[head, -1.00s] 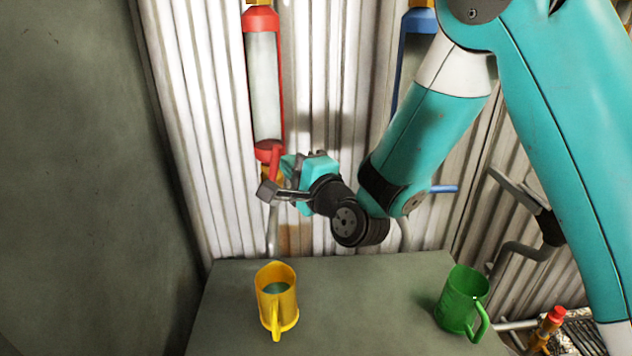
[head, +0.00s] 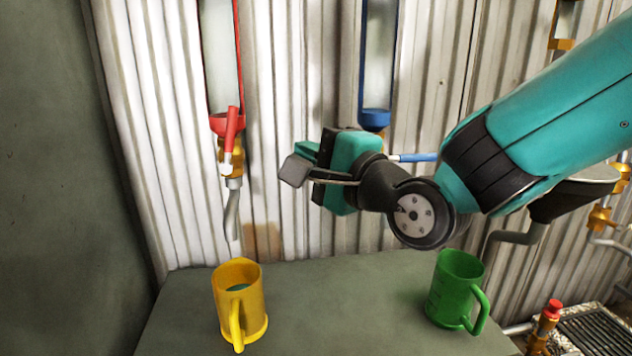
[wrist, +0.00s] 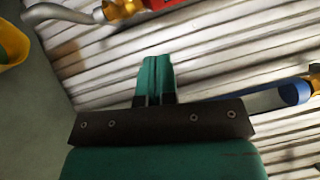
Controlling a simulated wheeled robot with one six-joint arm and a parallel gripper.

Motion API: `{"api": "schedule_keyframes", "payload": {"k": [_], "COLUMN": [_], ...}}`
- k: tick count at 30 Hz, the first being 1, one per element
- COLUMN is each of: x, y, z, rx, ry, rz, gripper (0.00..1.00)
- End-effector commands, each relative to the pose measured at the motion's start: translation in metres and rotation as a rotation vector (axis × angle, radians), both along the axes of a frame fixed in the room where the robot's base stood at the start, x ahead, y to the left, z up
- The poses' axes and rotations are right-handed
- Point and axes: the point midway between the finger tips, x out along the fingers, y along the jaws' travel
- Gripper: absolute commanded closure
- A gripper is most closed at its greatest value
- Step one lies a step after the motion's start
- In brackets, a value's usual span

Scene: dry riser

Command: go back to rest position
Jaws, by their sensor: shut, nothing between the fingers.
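My gripper (head: 312,150) is teal and black and hangs in front of the corrugated wall, between the red dispenser and the blue dispenser. In the wrist view its fingers (wrist: 155,78) are together with nothing between them. It is above the grey table and touches neither mug. My arm reaches in from the right.
A yellow mug (head: 240,305) with liquid in it stands at the table's (head: 340,310) left, below the red dispenser's (head: 228,120) spout. A green mug (head: 452,290) stands at the right. The blue dispenser (head: 376,115) is behind my gripper. A dark wall (head: 50,180) bounds the left.

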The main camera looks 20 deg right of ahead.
Motion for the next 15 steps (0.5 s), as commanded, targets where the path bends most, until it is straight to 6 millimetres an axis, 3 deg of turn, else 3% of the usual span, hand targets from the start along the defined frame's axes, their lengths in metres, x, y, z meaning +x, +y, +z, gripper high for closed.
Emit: {"api": "schedule_keyframes", "payload": {"k": [8,11,15], "x": [-0.007,-0.012,-0.035], "y": [-0.005,-0.001,0.007], "z": [-0.005,-0.020,-0.058], "rx": [-0.036,-0.178,-0.544], "ry": [0.017,0.069,0.169], "rz": [-0.007,0.020,0.158], "gripper": [1.00,1.00,1.00]}}
